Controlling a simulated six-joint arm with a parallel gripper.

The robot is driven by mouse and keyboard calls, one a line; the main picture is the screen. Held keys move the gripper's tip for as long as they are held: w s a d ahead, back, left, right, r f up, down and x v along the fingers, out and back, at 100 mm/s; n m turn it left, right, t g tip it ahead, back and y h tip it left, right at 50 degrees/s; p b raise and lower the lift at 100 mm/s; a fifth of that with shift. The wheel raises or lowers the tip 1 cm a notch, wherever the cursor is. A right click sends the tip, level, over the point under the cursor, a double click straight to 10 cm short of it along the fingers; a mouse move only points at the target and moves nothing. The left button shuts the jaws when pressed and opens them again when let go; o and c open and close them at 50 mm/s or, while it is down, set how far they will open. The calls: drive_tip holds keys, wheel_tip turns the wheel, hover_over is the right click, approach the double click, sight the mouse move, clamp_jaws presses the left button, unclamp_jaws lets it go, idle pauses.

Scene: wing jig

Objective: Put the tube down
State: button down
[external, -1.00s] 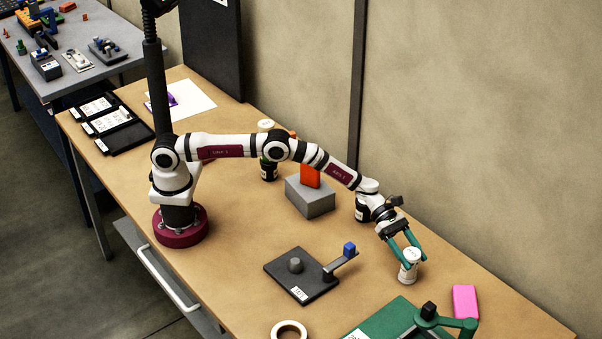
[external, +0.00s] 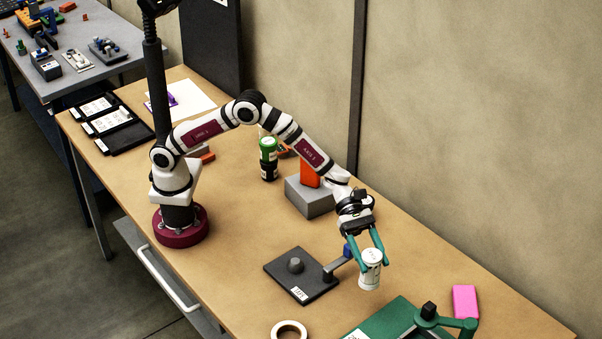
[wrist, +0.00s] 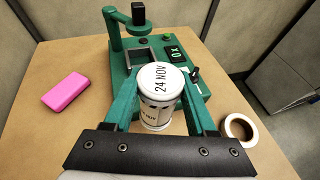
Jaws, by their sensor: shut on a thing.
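The tube is a white cylinder (external: 370,270) with a lid marked "24 NOV", which shows in the wrist view (wrist: 160,80). My gripper (external: 371,253) has green fingers shut on the tube's two sides. It holds the tube upright, and in the external view the tube appears raised above the table. The gripper is just right of the dark grey plate's arm with the blue block. The tube hides part of the green fixture behind it in the wrist view.
The green fixture (wrist: 119,70) with its arm and display is ahead. A pink block (external: 465,301) lies to the right. A dark grey plate (external: 285,273) with a knob stands left. A white tape ring (external: 289,330) is near the front edge. Bare table lies between the tube and pink block.

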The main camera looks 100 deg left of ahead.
drive_tip(key=s+d+m+g+h, duration=0.1)
drive_tip(key=s+d+m+g, duration=0.4)
drive_tip(key=s, duration=0.5)
drive_tip(key=shift+g, duration=0.6)
drive_tip(key=w+a+f, duration=0.2)
drive_tip(key=w, duration=0.1)
drive_tip(key=w+a+f, duration=0.2)
drive_tip(key=w+f, duration=0.1)
drive_tip(key=w+a+f, duration=0.2)
drive_tip(key=w+a, duration=0.1)
drive_tip(key=shift+f, duration=0.15)
wheel_tip(320, 180, down, 3)
drive_tip(key=shift+a+f, duration=0.1)
drive_tip(key=shift+f, duration=0.35)
drive_tip(key=shift+f, duration=0.15)
drive_tip(key=shift+c, duration=1)
unclamp_jaws()
